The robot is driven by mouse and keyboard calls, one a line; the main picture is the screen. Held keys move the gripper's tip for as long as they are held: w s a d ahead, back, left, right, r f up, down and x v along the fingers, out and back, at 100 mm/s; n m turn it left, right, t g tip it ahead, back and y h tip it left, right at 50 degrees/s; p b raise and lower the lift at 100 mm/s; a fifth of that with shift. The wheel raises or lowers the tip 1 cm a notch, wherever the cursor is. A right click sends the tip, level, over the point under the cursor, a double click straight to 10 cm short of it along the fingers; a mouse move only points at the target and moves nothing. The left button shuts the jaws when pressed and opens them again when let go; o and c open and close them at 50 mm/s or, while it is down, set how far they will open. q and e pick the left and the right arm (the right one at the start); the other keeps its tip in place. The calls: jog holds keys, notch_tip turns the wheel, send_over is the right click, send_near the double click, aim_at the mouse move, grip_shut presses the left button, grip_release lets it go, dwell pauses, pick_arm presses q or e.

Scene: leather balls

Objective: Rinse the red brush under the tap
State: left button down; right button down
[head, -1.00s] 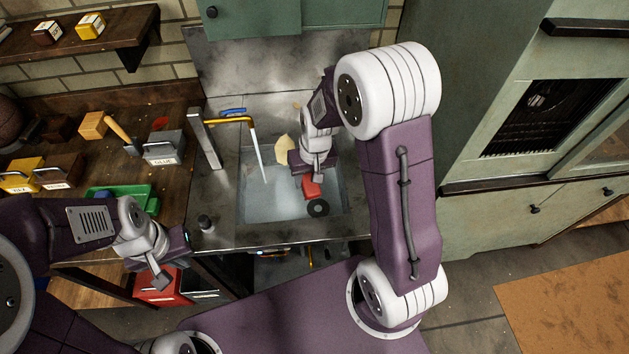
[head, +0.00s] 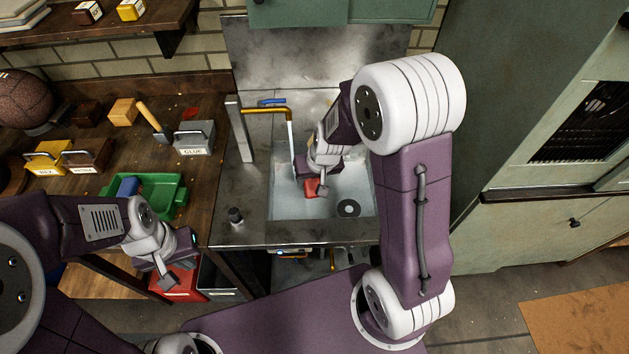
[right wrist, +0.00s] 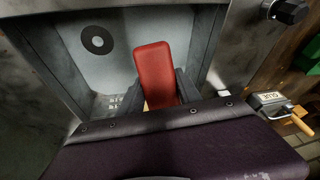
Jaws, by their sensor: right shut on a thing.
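The red brush (head: 311,189) is in my right gripper (head: 320,187), low over the sink basin (head: 352,184). In the right wrist view the red brush (right wrist: 155,72) stands up between the two grey fingers; its lower end is hidden. The tap (head: 268,109) has a brass spout, and a white stream of water falls from it. The stream passes just left of my right gripper; I cannot tell whether it touches the brush. My left gripper (head: 165,278) hangs empty in front of the workbench, its fingers seemingly together.
A dark round drain (head: 348,208) shows in the basin. A black knob (head: 236,215) stands on the counter. Left on the bench are a green tray (head: 160,190), a grey GLUE box (head: 194,138), a hammer (head: 152,117) and a yellow box (head: 46,157). A red bin (head: 180,287) is below.

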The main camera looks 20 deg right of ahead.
jog(key=w+a+f+p, duration=0.1)
jog(key=w+p, duration=0.3)
jog(key=w, duration=0.7)
jog(key=shift+a+f, duration=0.15)
jog(key=shift+f, duration=0.5)
jog(key=shift+s+d+b, duration=0.15)
jog(key=shift+s+b, duration=0.6)
jog(key=shift+s, duration=0.5)
jog(key=shift+s+d+b, duration=0.2)
jog(key=shift+s+b, duration=0.55)
jog(key=shift+s, duration=0.5)
jog(key=shift+s+d+b, duration=0.15)
jog(key=shift+s+b, duration=0.6)
jog(key=shift+s, duration=0.65)
jog(key=shift+s+d+r+p, duration=0.2)
jog(key=shift+s+r+p, duration=0.1)
jog(key=shift+s+r, duration=0.85)
jog(key=shift+s+d+r+p, duration=0.15)
jog(key=shift+s+r+p, duration=0.1)
jog(key=shift+s+r, duration=0.9)
jog(key=shift+s+f, duration=0.2)
jog(key=shift+f, duration=0.1)
